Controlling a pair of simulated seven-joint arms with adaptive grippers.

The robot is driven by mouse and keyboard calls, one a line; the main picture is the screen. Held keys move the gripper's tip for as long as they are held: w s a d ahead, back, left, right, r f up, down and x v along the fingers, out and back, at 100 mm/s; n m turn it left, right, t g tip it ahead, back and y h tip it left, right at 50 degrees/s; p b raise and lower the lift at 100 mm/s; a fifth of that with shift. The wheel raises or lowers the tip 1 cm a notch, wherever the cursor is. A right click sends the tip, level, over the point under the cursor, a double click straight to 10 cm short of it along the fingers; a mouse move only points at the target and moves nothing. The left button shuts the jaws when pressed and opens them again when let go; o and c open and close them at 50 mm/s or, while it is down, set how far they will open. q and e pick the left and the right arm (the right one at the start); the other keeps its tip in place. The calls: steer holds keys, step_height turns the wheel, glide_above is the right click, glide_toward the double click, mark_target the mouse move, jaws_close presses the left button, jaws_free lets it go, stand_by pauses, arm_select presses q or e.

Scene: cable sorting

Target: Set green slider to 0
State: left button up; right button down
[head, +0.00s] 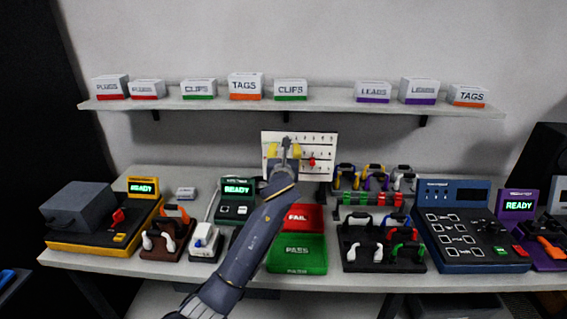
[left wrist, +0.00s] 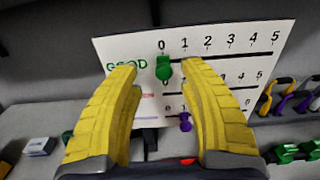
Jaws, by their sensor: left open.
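A white slider board (head: 325,146) stands upright at the back of the table, with rows numbered 0 to 5; it also fills the upper left wrist view (left wrist: 235,70). The green slider (left wrist: 163,68) is on the top row, directly under the 0. A purple slider (left wrist: 185,122) is on the bottom row near 1. A red knob (head: 312,161) shows on the board in the head view. My left gripper (head: 284,150) is open in front of the board. In the left wrist view its yellow fingers (left wrist: 162,70) are on either side of the green slider; contact cannot be told. My right gripper is not in view.
A red FAIL tray (head: 303,210) and a green PASS tray (head: 302,240) lie below the board. Cable racks (head: 380,265) stand to the right, a READY device (head: 237,186) to the left. A shelf (head: 330,103) with labelled boxes hangs above.

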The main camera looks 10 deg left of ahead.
arm_select(q)
steer(key=s+d, duration=0.1)
steer(key=s, duration=0.8)
steer(key=shift+s+d, duration=0.15)
steer(key=shift+s, duration=0.1)
steer(key=shift+f, duration=0.1)
